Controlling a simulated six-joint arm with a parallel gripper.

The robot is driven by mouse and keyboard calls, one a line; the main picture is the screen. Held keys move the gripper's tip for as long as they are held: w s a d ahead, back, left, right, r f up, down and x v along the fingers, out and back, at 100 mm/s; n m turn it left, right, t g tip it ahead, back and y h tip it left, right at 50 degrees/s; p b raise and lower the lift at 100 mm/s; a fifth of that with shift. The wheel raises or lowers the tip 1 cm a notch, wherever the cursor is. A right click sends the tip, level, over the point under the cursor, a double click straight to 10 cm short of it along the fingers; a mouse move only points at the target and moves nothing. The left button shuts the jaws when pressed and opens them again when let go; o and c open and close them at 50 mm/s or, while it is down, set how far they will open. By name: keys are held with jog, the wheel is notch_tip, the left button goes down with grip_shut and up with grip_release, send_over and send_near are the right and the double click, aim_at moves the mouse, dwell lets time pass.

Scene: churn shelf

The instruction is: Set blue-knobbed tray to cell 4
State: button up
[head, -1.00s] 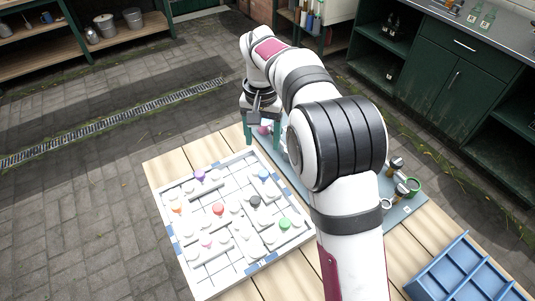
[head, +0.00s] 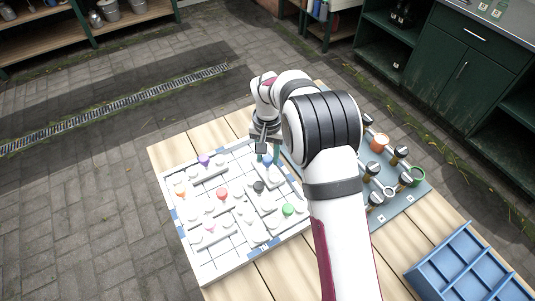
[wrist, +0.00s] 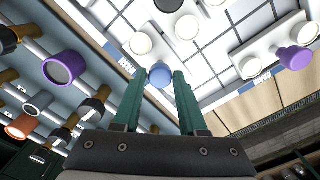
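The blue-knobbed tray is a white piece on the gridded white board (head: 214,262). Its blue knob (head: 267,160) is near the board's far right edge in the head view. The knob also shows in the wrist view (wrist: 160,77), between and just beyond my green fingertips. My gripper (head: 267,155) is over this tray, open, with a gap on both sides of the knob. Whether a finger touches the knob cannot be told. The fingers partly hide the tray in the head view. No readable number for cell 4 shows.
Other white trays carry purple (head: 204,159), red (head: 222,193), black (head: 258,186), green (head: 288,209) and orange (head: 180,194) knobs close around. A blue divided crate (head: 450,262) is at front right.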

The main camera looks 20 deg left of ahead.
grip_shut()
jog(key=shift+w, duration=0.1)
dwell(1.0)
